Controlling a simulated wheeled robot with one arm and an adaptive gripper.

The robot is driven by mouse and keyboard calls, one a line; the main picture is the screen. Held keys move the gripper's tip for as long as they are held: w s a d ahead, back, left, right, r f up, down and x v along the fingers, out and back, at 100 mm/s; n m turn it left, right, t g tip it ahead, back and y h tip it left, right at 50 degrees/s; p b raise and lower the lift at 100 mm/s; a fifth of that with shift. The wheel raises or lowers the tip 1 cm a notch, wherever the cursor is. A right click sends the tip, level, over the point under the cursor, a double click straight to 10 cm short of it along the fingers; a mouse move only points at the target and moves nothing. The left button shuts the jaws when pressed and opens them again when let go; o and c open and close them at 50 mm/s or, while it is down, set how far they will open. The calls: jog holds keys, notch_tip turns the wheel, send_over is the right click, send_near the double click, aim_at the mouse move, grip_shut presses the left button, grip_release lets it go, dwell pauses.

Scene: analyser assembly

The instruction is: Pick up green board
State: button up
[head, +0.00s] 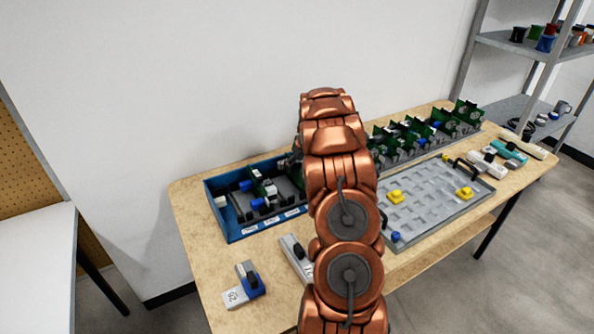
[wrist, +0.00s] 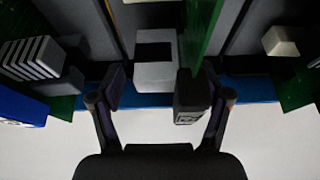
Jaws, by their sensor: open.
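My gripper (wrist: 161,85) is open in the wrist view, with one finger on each side. A green board (wrist: 203,35) stands on edge between the fingers, closer to the right one. A black block (wrist: 191,98) sits at its near end, beside the right finger. A pale grey block (wrist: 155,62) lies between the fingers to the left of the board. I cannot tell whether a finger touches the board. Parts of other green boards show at the left (wrist: 25,15) and right (wrist: 298,90). In the head view my copper arm hides the gripper.
In the head view, a blue bin (head: 222,222) holding parts stands left of my arm. Several green boards (head: 466,112) stand in a row at the table's back right. A grey tray (head: 440,205) with yellow and blue pieces lies in front. Loose parts (head: 243,287) lie at front left.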

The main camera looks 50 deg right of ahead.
jog(key=shift+c, duration=0.3)
jog(key=c, duration=1.2)
notch_tip(320, 180, up, 18)
jog(key=b, duration=0.5)
jog(key=o, duration=0.7)
jog(key=shift+w, duration=0.1)
jog(key=c, duration=0.6)
jog(key=shift+c, duration=0.2)
jog(key=shift+f+b, duration=1.7)
jog(key=shift+f, duration=1)
dwell(0.9)
